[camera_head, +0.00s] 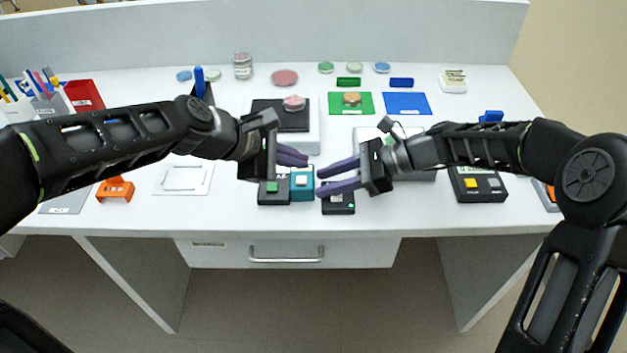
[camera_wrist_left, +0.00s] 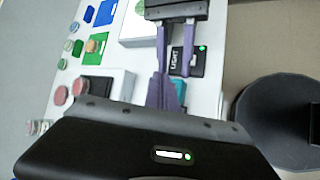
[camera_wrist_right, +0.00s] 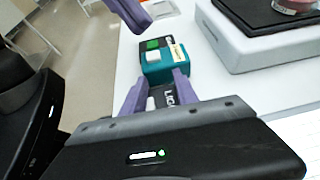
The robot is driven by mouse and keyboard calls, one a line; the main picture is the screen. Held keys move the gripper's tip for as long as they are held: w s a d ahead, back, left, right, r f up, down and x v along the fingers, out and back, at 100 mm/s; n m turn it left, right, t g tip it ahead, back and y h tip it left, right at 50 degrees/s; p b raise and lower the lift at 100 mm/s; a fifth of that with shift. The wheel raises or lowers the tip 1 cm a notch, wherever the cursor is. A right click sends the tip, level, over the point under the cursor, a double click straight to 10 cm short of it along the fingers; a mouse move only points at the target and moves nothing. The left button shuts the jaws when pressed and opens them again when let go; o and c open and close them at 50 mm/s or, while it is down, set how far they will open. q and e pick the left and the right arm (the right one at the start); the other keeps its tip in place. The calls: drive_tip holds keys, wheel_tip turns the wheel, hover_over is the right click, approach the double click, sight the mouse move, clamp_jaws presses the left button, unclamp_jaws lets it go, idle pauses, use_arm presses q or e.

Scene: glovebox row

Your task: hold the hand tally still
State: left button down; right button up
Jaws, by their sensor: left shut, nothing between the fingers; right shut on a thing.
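The hand tally appears to be the small teal box (camera_head: 302,186) with a pale square button, at the table's front middle. It also shows in the right wrist view (camera_wrist_right: 154,70), beside a green-buttoned part. In the left wrist view, the left fingers hide part of the teal box (camera_wrist_left: 180,90).
A black box marked LIGHT (camera_head: 338,205) lies under my right fingers, and a black box with a green button (camera_head: 272,194) stands left of the tally. Behind is a white block with a dark top (camera_head: 266,117). The table's front edge is close.

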use_arm(q)
drive_tip(key=shift+r, duration=1.1)
idle(1.6)
wheel_tip(320, 180, up, 4)
hover_over(306, 183)
drive_tip(key=shift+r, duration=0.15)
drive_tip(key=shift+f, duration=0.2)
drive_tip(key=shift+d+f, duration=0.15)
drive_tip(key=shift+f, duration=4.1)
drive_tip(key=shift+w+a+f, duration=0.15)
drive_tip(key=shift+a+f, duration=0.15)
drive_tip(key=shift+a, duration=0.3)
drive_tip(key=shift+w+a+f, duration=0.15)
drive_tip(key=shift+a+f, duration=0.1)
drive_tip(key=shift+a, duration=0.35)
